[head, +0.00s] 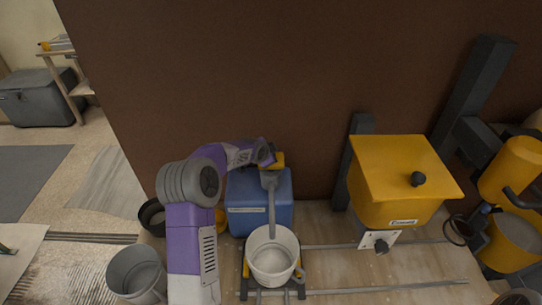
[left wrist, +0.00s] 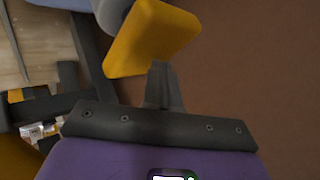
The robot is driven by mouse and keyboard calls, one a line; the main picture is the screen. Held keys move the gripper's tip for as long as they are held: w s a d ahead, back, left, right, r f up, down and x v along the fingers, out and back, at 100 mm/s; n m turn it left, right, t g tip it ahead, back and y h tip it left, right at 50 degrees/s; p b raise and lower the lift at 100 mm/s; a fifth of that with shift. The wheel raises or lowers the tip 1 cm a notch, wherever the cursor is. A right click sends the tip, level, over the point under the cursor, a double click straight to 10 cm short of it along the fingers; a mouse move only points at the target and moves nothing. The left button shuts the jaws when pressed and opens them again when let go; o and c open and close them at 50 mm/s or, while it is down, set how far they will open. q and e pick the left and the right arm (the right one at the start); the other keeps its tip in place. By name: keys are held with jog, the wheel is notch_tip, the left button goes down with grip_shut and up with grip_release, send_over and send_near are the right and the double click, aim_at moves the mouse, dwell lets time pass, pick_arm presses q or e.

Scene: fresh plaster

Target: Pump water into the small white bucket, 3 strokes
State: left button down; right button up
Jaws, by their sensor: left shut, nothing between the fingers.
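The small white bucket (head: 289,238) stands below the grey spout (head: 271,200) of a pump on a blue tank (head: 246,216). The lower end of the spout hangs over the bucket's opening. The water level in it cannot be made out. In the left wrist view the yellow head (left wrist: 150,35) lies just beyond the shut fingertips (left wrist: 162,72). I cannot tell whether they touch it. My right gripper is not in view.
A grey-white bucket (head: 137,272) stands at the front left, beside my left arm. A dark round pan (head: 151,216) is behind it. A yellow hopper (head: 398,180) stands to the right, with yellow equipment (head: 512,170) farther right. A brown wall (head: 290,80) closes the back.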

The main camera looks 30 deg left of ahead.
pick_arm(q)
jog(key=shift+s+f+b, duration=0.1)
jog(key=shift+f+b, duration=0.85)
jog(key=shift+f, duration=0.45)
dwell(0.5)
jog(key=shift+r, duration=0.1)
jog(key=shift+r+p, duration=1.65)
jog(key=shift+r, duration=1.2)
notch_tip(320, 180, up, 5)
jog(key=p, duration=0.3)
dwell(1.3)
